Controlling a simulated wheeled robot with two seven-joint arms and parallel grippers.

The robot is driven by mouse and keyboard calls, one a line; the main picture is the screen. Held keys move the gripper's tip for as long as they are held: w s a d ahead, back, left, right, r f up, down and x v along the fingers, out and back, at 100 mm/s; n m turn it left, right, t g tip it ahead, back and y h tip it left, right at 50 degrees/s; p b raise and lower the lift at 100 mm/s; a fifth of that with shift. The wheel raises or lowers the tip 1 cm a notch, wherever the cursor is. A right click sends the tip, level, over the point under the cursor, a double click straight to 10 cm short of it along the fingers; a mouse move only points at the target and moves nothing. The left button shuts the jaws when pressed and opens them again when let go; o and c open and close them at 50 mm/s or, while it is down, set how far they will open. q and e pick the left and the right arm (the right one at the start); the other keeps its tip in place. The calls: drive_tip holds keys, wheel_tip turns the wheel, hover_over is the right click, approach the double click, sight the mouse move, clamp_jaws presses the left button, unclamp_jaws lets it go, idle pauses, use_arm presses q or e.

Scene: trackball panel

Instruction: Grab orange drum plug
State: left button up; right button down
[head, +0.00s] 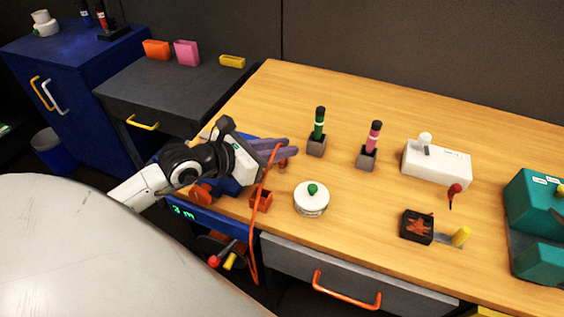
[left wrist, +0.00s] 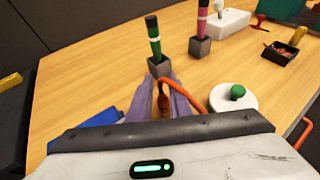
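My left gripper (head: 285,148) reaches over the table's left part, its purple-grey fingers pointing right. In the left wrist view, the orange drum plug (left wrist: 165,104) is between these fingers (left wrist: 162,88). A little orange (head: 283,163) shows just below the fingers in the head view. I cannot tell whether the fingers press on the plug or only stand around it. An orange cord (head: 264,190) runs from the fingers down past the table's front edge. An orange open block (head: 261,200) sits at that edge. My right gripper is not in view.
A white round drum (head: 312,200) with a green knob stands right of the gripper. Behind are a green-black peg (head: 319,130) and a pink-black peg (head: 370,145) in grey blocks. A white joystick box (head: 437,163), a black tray (head: 416,226) and a teal unit (head: 540,230) stand farther right.

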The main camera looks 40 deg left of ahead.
use_arm(q)
clamp_jaws()
